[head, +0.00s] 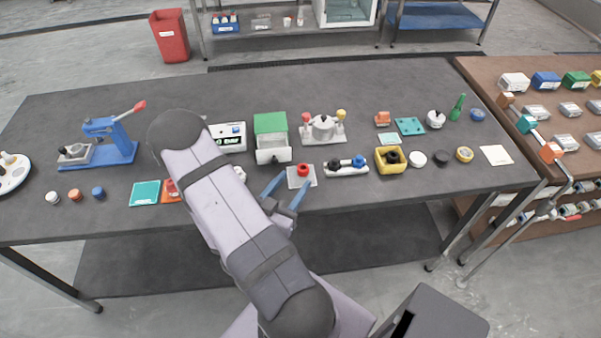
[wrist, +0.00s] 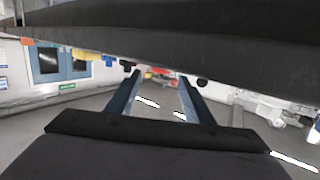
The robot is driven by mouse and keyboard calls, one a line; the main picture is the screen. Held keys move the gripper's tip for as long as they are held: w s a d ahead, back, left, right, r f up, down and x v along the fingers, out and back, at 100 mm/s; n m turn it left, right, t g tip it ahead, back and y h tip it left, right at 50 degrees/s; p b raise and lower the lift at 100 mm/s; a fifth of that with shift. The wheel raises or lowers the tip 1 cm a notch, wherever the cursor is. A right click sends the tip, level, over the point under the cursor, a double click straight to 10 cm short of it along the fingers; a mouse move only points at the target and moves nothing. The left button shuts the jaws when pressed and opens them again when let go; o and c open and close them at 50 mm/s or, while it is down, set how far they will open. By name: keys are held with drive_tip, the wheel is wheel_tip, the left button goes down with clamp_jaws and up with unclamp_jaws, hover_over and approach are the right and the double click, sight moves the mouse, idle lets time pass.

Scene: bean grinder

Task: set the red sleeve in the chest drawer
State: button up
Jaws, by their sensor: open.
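The red sleeve (head: 303,169) appears to be the small red ring-shaped piece on a light grey plate (head: 293,183) near the table's front edge. The chest (head: 270,123) has a green top and stands behind it, slightly left. Its white drawer (head: 273,156) faces the front and seems to stick out; its inside is too small to make out. My gripper (head: 297,180) is open and empty, its blue fingers pointing toward the plate from the front edge. In the wrist view my gripper (wrist: 158,84) shows spread fingers with nothing held; the sleeve cannot be made out there.
The dark table (head: 240,82) crosses the wrist view's top as a dark slab. A kettle-like silver piece (head: 323,127) stands behind. A teal plate (head: 145,193) lies left.

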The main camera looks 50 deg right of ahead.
drive_tip(key=s+d+r+m+g+p, duration=0.25)
drive_tip(key=s+d+r+p, duration=0.2)
drive_tip(key=r, duration=0.35)
drive_tip(key=s+d+r+m+g+p, duration=0.2)
drive_tip(key=s+d+r+m+p, duration=0.2)
drive_tip(key=d+r+p, duration=0.25)
drive_tip(key=s+d+r+m+g+p, duration=0.3)
drive_tip(key=s+d+r+p, duration=0.1)
drive_tip(key=r, duration=0.4)
drive_tip(key=w+d+f+n+t+y, duration=0.1)
drive_tip(key=w+f+n+t+y, duration=0.5)
drive_tip(key=w, duration=0.5)
drive_tip(key=w+a+f+n+y, duration=0.1)
drive_tip(key=a+f+n+y, duration=0.5)
drive_tip(key=a+f, duration=0.3)
drive_tip(key=shift+w+a+n+t+p, duration=0.4)
drive_tip(key=shift+a+n, duration=0.45)
drive_tip(key=shift+a, duration=0.4)
